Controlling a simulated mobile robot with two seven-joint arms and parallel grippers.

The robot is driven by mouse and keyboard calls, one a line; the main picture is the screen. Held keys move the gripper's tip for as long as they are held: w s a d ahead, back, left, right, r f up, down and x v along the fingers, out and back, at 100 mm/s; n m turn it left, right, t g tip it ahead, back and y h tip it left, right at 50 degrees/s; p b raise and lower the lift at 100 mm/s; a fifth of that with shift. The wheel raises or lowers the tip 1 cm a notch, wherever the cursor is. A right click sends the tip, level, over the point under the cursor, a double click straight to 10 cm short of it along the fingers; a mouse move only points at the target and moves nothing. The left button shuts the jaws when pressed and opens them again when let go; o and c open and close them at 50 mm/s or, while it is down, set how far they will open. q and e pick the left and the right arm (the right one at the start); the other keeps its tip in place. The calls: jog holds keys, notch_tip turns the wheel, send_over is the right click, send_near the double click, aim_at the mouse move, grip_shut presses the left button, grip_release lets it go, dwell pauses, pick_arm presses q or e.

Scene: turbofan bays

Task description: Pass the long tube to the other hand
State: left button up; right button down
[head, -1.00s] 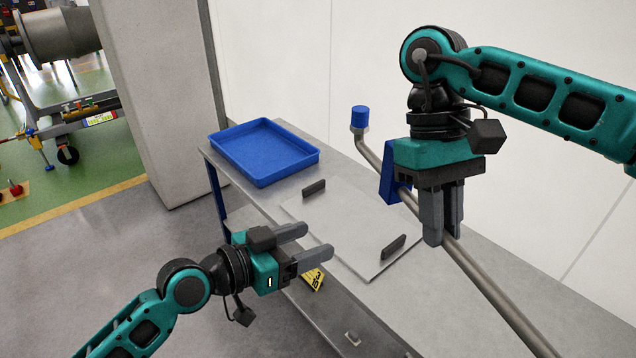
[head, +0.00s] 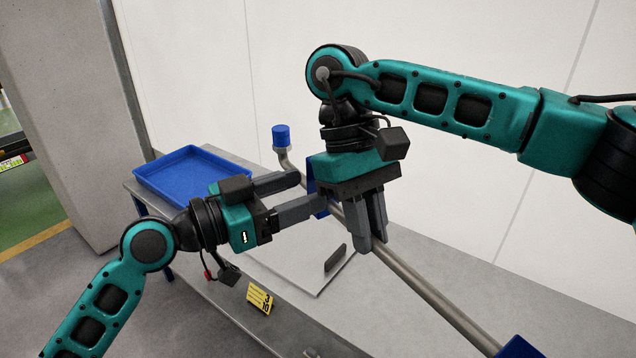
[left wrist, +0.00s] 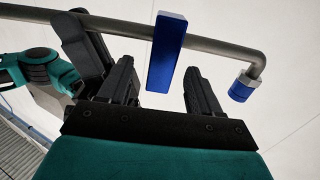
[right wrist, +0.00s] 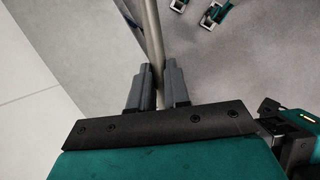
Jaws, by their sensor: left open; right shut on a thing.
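The long tube (head: 430,296) is grey metal and slants from the centre to the lower right in the head view. Its far end bends up to a blue cap (head: 281,136). My right gripper (head: 373,246) is shut on the tube; the right wrist view shows the tube (right wrist: 151,35) between its fingers. My left gripper (head: 312,190) is open, left of the right gripper. In the left wrist view, a blue tab (left wrist: 166,55) on the tube stands in front of the gap between the open left fingers (left wrist: 158,78). The tube (left wrist: 225,48) crosses beyond the fingertips there.
A grey bench (head: 215,290) lies below, with a blue tray (head: 190,150) at its far end and a plate with a dark handle (head: 335,258). A yellow tag (head: 260,298) is at the bench's front edge. A pale wall is behind.

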aim_at(313, 186)
pick_arm(q)
jog(key=shift+x, duration=2.35)
jog(key=shift+s+d, duration=0.1)
grip_shut()
jog(key=shift+r, duration=0.1)
pick_arm(e)
jog(key=c, duration=1.5)
grip_release()
jog(key=o, duration=0.5)
jog(key=shift+r, duration=0.1)
